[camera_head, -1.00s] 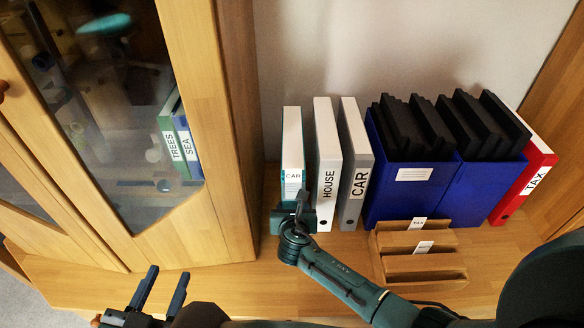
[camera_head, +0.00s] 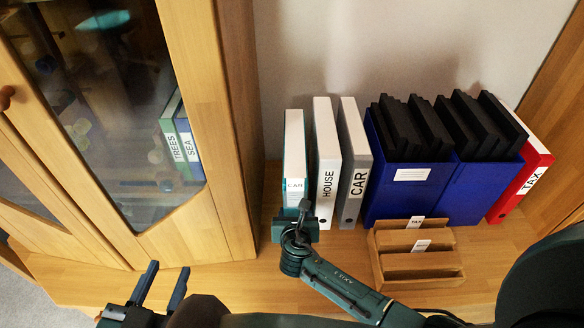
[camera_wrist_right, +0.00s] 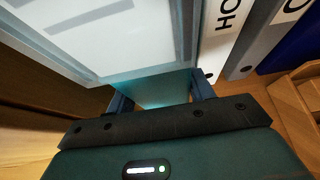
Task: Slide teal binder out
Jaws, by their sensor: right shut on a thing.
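The teal binder (camera_head: 294,150) stands upright at the left end of the row, with white pages or top and a CAR label. In the right wrist view the binder (camera_wrist_right: 160,88) fills the space between my right gripper's fingers. My right gripper (camera_head: 297,215) is shut on its lower front; the arm hides part of the label and base. The binder's front stands slightly forward of the white HOUSE binder (camera_head: 327,155). My left gripper (camera_head: 162,282) is open and empty at the lower left, in front of the cabinet.
A grey CAR binder (camera_head: 355,150), blue boxes (camera_head: 400,190) of black folders and a red TAX binder (camera_head: 520,185) stand to the right. A wooden letter rack (camera_head: 385,262) sits in front. The glass-door cabinet (camera_head: 215,120) is left, with a narrow gap beside the binder.

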